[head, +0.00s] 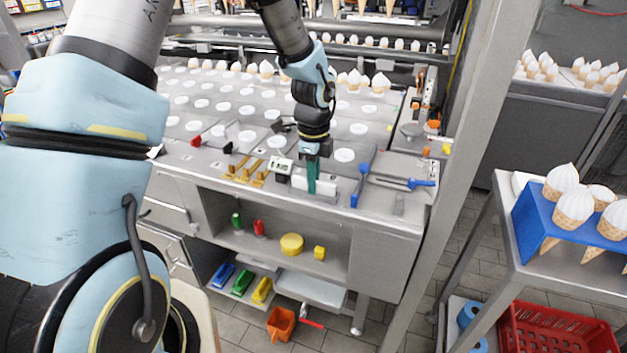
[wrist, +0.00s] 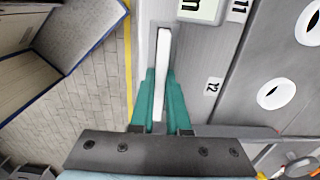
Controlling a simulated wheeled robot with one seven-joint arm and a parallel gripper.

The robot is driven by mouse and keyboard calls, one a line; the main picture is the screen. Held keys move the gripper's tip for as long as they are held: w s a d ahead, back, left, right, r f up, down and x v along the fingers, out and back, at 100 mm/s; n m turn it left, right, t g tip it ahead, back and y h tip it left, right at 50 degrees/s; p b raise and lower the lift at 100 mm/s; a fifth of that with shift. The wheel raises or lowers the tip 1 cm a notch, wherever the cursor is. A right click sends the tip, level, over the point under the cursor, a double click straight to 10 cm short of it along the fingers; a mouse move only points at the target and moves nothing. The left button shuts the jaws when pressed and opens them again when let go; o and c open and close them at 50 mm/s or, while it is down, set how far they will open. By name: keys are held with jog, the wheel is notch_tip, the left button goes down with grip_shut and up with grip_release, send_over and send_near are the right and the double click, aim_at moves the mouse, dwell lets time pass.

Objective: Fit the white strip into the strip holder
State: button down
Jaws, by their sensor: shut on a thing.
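My gripper (head: 313,186) has teal fingers and points down at the front edge of the steel counter, right of the small display box. In the wrist view the fingers (wrist: 160,100) are closed on the long sides of the white strip (wrist: 163,60), which stands on edge and extends well past the fingertips. In the head view the white strip (head: 328,187) shows on both sides of the fingers. I cannot tell whether it touches the counter.
A display box (head: 281,165) and brass forked pieces (head: 247,171) stand to the left. A blue-handled tool (head: 360,185) lies close on the right. Behind is the machine's plate row with round white openings (head: 344,155). Shelves with coloured items (head: 291,244) are below the counter edge.

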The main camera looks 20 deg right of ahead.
jog(key=shift+r+p, duration=0.5)
jog(key=shift+p, duration=0.05)
jog(key=shift+p, duration=0.5)
dwell(2.4)
jog(key=shift+f+b, duration=0.3)
jog(key=shift+f, duration=0.2)
dwell(0.5)
jog(key=c, duration=0.8)
grip_release()
jog(key=shift+r, duration=0.15)
notch_tip(320, 180, up, 10)
jog(key=b, duration=0.2)
jog(key=shift+r+b, duration=0.25)
jog(key=shift+b, duration=0.15)
